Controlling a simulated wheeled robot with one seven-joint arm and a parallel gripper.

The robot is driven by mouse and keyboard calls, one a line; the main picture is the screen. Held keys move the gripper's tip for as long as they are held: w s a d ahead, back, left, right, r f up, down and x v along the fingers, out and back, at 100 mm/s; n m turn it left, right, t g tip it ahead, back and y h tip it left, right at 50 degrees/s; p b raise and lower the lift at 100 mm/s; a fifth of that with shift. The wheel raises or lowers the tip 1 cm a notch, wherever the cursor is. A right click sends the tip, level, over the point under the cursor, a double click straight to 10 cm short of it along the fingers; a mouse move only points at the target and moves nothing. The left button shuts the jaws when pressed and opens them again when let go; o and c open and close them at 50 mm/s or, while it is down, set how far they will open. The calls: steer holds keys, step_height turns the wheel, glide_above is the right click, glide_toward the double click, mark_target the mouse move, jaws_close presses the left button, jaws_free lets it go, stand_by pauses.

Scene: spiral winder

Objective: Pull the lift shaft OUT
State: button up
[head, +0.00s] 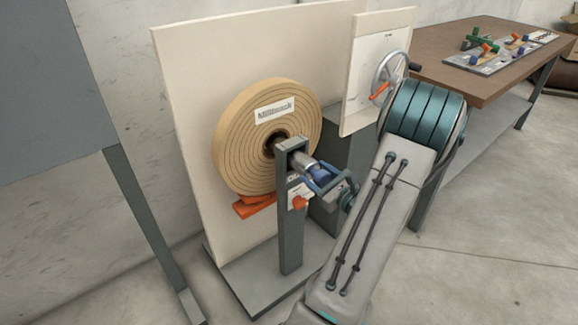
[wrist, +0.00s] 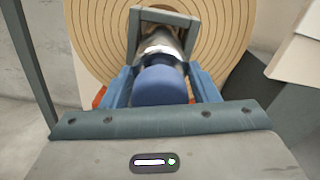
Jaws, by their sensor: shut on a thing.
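The lift shaft shows as a silver cylinder with a blue end knob (wrist: 160,86) in the wrist view. In the head view the silver shaft (head: 303,163) passes through the top of a grey post (head: 291,215) toward the middle of the tan spiral roll (head: 240,135). My gripper (wrist: 160,82) has one blue finger on each side of the knob and is shut on it. In the head view my gripper (head: 325,180) is at the shaft's near end, right of the post. The shaft's inner end is hidden inside the roll.
A cream back panel (head: 190,75) stands behind the roll. An orange block (head: 256,206) is under the roll. A handwheel (head: 391,70) is on a smaller panel at right. A brown workbench (head: 470,85) holds several small parts. Grey floor is clear in front.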

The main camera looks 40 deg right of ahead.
steer(key=s, duration=0.4)
steer(key=shift+s+a, duration=0.1)
steer(key=shift+f, duration=0.15)
steer(key=o, duration=1.1)
steer(key=shift+s, duration=0.2)
steer(key=p, duration=0.2)
glide_toward(325, 181)
steer(key=s, duration=0.5)
steer(key=shift+s+a, duration=0.1)
steer(key=shift+s, duration=0.1)
